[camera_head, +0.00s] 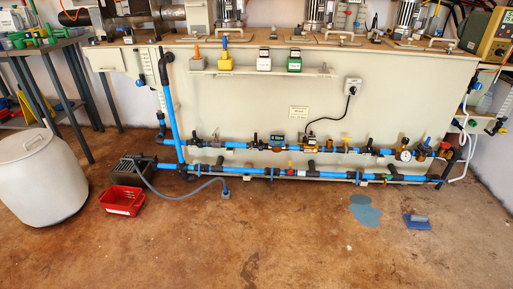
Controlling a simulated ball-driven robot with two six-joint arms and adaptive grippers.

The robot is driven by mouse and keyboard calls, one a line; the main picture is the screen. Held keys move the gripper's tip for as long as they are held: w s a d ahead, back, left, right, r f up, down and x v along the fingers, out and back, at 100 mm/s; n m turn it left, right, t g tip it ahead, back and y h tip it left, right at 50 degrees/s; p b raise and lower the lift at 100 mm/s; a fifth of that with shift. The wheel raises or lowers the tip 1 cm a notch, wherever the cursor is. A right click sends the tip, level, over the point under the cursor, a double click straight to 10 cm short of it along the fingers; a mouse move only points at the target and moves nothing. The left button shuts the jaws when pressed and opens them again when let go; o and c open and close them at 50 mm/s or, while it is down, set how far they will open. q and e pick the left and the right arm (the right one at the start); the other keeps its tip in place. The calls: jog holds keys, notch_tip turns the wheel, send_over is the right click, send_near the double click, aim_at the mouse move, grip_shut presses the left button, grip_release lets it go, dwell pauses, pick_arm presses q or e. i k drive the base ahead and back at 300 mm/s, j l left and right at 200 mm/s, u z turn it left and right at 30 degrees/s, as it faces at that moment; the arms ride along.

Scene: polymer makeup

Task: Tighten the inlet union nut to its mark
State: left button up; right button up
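Two blue pipe runs cross the front of a cream cabinet: an upper run (235,145) and a lower run (330,174). A blue riser pipe (173,115) stands at their left end. Black fittings sit along both runs, including one on the upper run (218,143). Neither of my grippers is in view.
A white lidded drum (40,178), a red tray (122,201) and a dark box (136,168) stand on the left floor. A grey hose (185,195) crosses the floor. A blue puddle (366,212) and a blue tool (417,222) lie right. The front middle floor is clear.

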aim_at(374, 150)
jog(key=i+l+u, duration=0.15)
jog(key=l, duration=0.9)
jog(key=i+l+u, duration=0.1)
jog(key=i+l, duration=0.15)
jog(key=l, duration=0.85)
jog(key=i+l+u, duration=0.15)
jog(key=l, duration=0.95)
jog(key=l+u, duration=0.1)
jog(key=l, duration=1)
jog(key=i+j+z, duration=0.25)
jog(key=i+j, duration=0.4)
jog(key=i, duration=0.15)
jog(key=i+j+z, duration=0.25)
jog(key=i+j, duration=0.45)
jog(key=j, duration=0.1)
